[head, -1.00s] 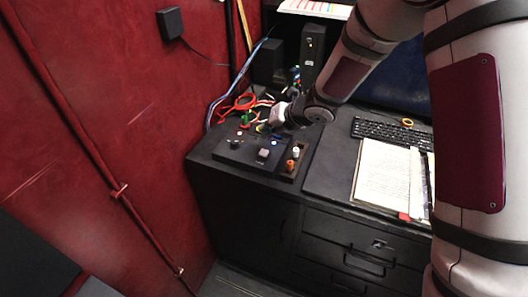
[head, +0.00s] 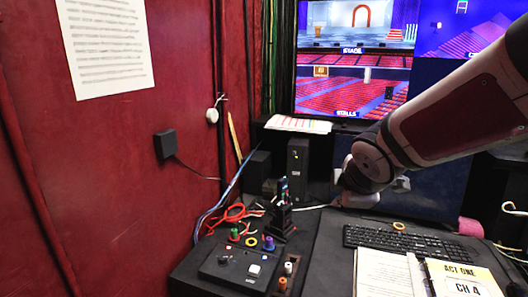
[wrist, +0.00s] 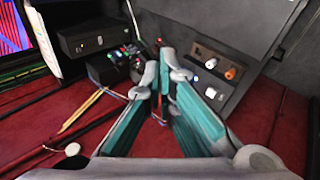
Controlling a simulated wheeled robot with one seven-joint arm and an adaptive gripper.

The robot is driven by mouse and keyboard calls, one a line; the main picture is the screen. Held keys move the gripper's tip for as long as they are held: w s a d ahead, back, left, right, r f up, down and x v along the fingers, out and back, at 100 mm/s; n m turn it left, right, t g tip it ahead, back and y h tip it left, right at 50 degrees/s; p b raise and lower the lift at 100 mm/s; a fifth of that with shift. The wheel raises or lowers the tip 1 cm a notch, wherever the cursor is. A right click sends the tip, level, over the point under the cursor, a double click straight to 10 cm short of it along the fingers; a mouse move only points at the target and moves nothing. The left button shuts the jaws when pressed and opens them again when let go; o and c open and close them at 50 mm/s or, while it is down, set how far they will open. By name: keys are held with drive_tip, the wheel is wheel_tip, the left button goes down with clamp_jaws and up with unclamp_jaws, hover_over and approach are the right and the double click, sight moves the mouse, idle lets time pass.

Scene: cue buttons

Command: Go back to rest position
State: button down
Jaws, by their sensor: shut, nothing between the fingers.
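My gripper (wrist: 159,82) shows in the wrist view as two fingers with teal inner pads. They converge at the tips and hold nothing. In the head view my arm comes in from the right, and its wrist end is above the back of the desk, right of the button panel; the fingertips are hard to make out there. The black button panel (head: 227,268) sits at the desk's left front with small buttons and a pale switch. Beside it, a strip carries a white knob and an orange knob (head: 283,283); they also show in the wrist view (wrist: 231,72).
A keyboard (head: 405,243), an open binder (head: 385,275) and a yellow card (head: 455,275) lie on the desk at right. A small black stand (head: 283,217), red cable loops (head: 234,212) and a black box (head: 298,160) stand behind the panel. Red wall closes the left.

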drive_tip(key=s+d+r+m+g, duration=0.1)
drive_tip(key=s+m, duration=0.7)
drive_tip(key=s, duration=0.4)
drive_tip(key=s+r+m+g, duration=0.1)
drive_tip(key=s+m+g, duration=0.1)
drive_tip(key=s+m, duration=0.6)
drive_tip(key=s, duration=0.4)
drive_tip(key=shift+s+d+r+y, duration=0.35)
drive_tip(key=shift+y, duration=0.05)
